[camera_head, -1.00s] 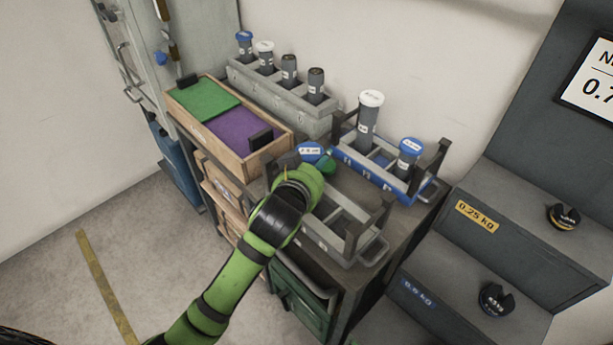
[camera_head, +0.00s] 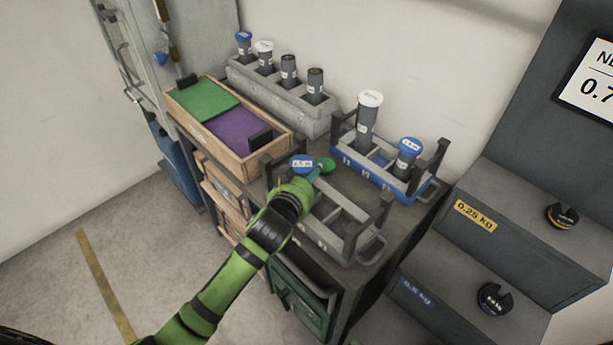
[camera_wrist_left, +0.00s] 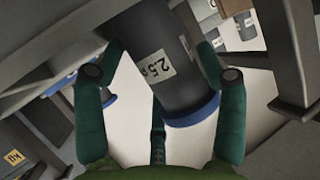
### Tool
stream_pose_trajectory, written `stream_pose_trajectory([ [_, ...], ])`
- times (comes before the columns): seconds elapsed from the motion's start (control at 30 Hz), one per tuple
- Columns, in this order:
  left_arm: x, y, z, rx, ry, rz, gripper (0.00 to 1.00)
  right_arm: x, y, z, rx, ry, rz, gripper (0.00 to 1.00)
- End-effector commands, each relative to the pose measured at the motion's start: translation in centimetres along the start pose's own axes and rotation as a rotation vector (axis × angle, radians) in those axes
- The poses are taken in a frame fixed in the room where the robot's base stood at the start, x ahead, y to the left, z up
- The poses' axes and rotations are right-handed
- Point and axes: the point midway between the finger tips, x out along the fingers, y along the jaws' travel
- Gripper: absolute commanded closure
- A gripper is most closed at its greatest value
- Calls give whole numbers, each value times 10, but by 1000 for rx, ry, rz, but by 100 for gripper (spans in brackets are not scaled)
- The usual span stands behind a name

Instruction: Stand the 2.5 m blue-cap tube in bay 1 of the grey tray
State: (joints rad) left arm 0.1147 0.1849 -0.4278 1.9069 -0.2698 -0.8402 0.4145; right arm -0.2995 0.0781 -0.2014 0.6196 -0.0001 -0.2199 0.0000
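The 2.5 m tube (camera_wrist_left: 165,60) is dark grey with a white label and a blue cap (camera_head: 302,162). My left gripper (camera_head: 313,176) is at the left end of the grey tray (camera_head: 345,246). In the left wrist view its green fingers press on both sides of the tube, which looks slanted there. The tube's lower end is hidden by the gripper in the head view, so I cannot tell whether it is inside a bay. The tray's middle and right bays look empty. My right gripper is out of view.
A blue tray (camera_head: 369,172) behind holds a white-capped tube (camera_head: 367,122) and a blue-capped tube (camera_head: 407,155). A grey rack (camera_head: 290,105) with several tubes stands at the back. A wooden box (camera_head: 236,158) is on the left. Dark tray posts (camera_head: 378,217) rise near my gripper.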

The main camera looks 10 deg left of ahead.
Motion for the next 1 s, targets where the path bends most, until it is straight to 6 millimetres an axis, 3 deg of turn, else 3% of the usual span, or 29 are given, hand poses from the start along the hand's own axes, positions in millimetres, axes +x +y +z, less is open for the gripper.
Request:
stream_pose_trajectory([
  [0.37,-5,0,-1,0,-1,0,27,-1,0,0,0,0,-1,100],
  [0.47,-17,0,-1,0,0,1,27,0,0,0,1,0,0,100],
  [0.8,-85,0,-1,-2,-1,0,27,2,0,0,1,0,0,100],
  [1.0,-112,0,-1,1,0,-1,27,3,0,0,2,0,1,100],
])
